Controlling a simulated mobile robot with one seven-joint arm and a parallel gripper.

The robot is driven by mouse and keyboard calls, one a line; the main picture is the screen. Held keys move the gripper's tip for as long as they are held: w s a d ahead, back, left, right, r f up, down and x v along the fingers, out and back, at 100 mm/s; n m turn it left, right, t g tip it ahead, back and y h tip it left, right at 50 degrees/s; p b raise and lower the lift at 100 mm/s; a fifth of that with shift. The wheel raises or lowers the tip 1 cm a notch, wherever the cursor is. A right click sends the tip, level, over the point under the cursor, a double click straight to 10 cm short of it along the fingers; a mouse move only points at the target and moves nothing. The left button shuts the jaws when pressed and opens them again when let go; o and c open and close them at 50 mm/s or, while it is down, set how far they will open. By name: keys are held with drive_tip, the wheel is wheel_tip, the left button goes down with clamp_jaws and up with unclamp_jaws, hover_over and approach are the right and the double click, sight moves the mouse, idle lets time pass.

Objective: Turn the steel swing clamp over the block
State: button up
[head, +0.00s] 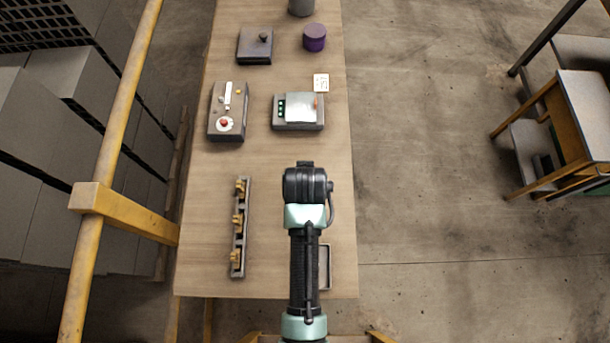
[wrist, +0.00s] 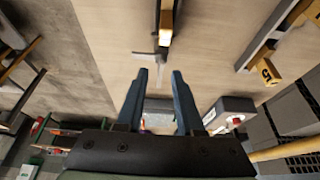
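In the wrist view, a small pale steel piece with a crosswise arm (wrist: 150,53), which looks like the swing clamp, shows above and between my fingertips. It is at the end of a narrow dark fixture with a brown strip (wrist: 167,22), cut off by the top edge. I cannot tell which part is the block. My gripper (wrist: 160,78) is open, its two blue fingers apart with nothing between them. In the head view my arm hides the clamp and my fingers; only the edge of a grey frame (head: 328,267) shows right of my arm.
A rack with yellow hooks (head: 239,228) stands left of my arm. Beyond are a box with a red button (head: 226,123), a scale-like device (head: 298,124), a dark knobbed plate (head: 256,57) and a purple cylinder (head: 314,42). Table (head: 205,215) is bare between rack and arm.

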clamp_jaws()
drive_tip(key=shift+m, duration=0.3)
idle(0.4)
drive_tip(key=shift+w+a+m+h+p, duration=0.1)
drive_tip(key=shift+m+h+p, duration=0.5)
drive_tip(key=shift+m, duration=0.6)
drive_tip(key=m+h, duration=0.1)
drive_tip(key=m, duration=0.1)
drive_tip(key=m+g+h, duration=0.1)
drive_tip(key=m, duration=0.2)
drive_tip(key=shift+w+m, duration=0.1)
drive_tip(key=shift+m, duration=0.2)
drive_tip(key=m+g+b, duration=0.1)
drive_tip(key=m, duration=0.1)
drive_tip(key=m+h+b, duration=0.1)
drive_tip(key=m, duration=0.2)
drive_tip(key=shift+f+g, duration=0.1)
drive_tip(key=shift+g, duration=0.3)
drive_tip(key=shift+m+g+b, duration=0.7)
drive_tip(key=shift+m+g, duration=0.1)
drive_tip(key=shift+m, duration=1.3)
